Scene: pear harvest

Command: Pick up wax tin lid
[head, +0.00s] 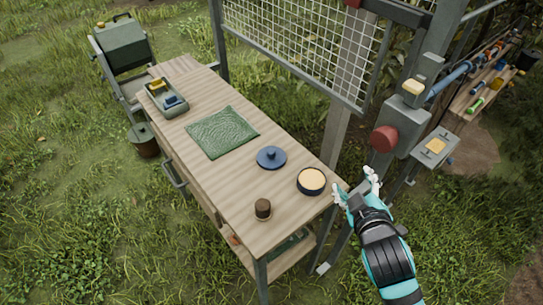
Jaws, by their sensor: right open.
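The wax tin lid (271,157) is a dark blue disc with a small knob on top. It lies flat on the wooden workbench (215,180), right of the green mat. The open wax tin (312,181) is dark blue with pale yellow wax inside and stands to the lid's right, apart from it. My right gripper (358,190) is open and empty. In the picture it is just past the bench's right end, right of the tin and farther from the lid. My left gripper is not in view.
A brown-topped cylinder (263,209) stands near the bench's front edge. A green mat (222,132) lies mid-bench, with a tray (167,98) of small items at the far left. A post with a red knob (384,139) and a mesh panel (300,45) stand behind the bench.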

